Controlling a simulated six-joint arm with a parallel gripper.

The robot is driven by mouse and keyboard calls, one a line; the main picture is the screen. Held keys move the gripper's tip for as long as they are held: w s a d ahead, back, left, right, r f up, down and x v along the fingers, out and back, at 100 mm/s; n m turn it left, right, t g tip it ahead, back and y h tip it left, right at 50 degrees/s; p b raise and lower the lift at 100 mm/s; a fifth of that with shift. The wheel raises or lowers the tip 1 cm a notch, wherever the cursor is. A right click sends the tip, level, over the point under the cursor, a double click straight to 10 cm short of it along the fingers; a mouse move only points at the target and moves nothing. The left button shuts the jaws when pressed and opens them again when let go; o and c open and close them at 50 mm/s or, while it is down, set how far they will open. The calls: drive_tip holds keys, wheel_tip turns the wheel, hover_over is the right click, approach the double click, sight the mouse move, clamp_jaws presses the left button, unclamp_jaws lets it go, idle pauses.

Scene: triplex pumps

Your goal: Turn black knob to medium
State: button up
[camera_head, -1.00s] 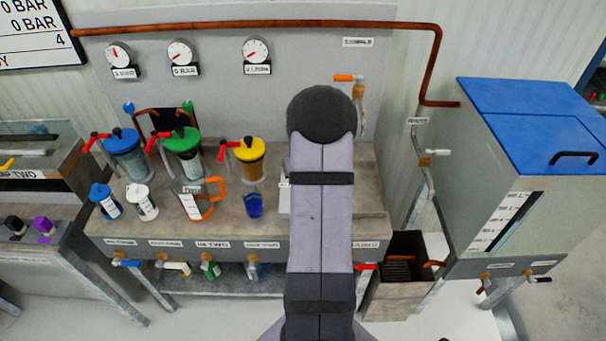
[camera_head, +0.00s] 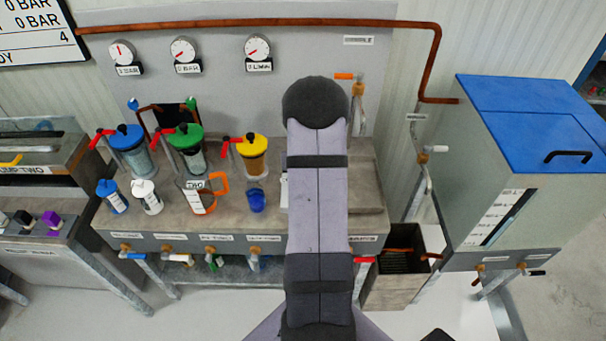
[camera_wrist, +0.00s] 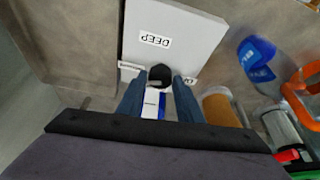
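The black knob (camera_wrist: 160,75) shows in the wrist view at the lower edge of a pale grey panel (camera_wrist: 175,25). A label reading DEEP, upside down in this view, sits on the panel, and two smaller, partly hidden labels flank the knob. My gripper (camera_wrist: 159,88) has its two blue-grey fingers apart, one on each side of the knob. I cannot tell whether they touch it. In the head view my arm hides the gripper and the knob; only a sliver of the pale panel (camera_head: 284,193) shows beside the arm.
A blue cup (camera_head: 257,201), an orange-handled jug (camera_head: 204,200) and several lidded canisters stand left of my arm on the bench (camera_head: 370,191). Taps line its front. A blue-lidded tank (camera_head: 530,170) stands at the right. Another black knob (camera_head: 22,217) is at far left.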

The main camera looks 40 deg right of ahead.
drive_tip(key=shift+o, duration=1)
drive_tip(key=b+v, duration=0.1)
drive_tip(key=v, duration=0.6)
drive_tip(key=shift+r+b, duration=0.15)
drive_tip(key=shift+b, duration=0.25)
drive_tip(key=shift+s, duration=0.15)
drive_tip(key=s+a+f+g+y, duration=0.2)
drive_tip(key=s+a, duration=0.5)
drive_tip(key=a, duration=0.1)
drive_tip(key=s+a+f+g+y, duration=0.2)
drive_tip(key=s+a, duration=0.5)
drive_tip(key=a, duration=0.1)
drive_tip(key=a+r+n, duration=0.3)
drive_tip(key=a, duration=0.5)
drive_tip(key=a+r+n+h, duration=0.1)
drive_tip(key=a+r+n, duration=0.2)
drive_tip(key=a, duration=0.6)
drive_tip(key=shift+w+n+t, duration=0.15)
drive_tip(key=shift+n+t, duration=0.15)
drive_tip(key=shift+n, duration=0.5)
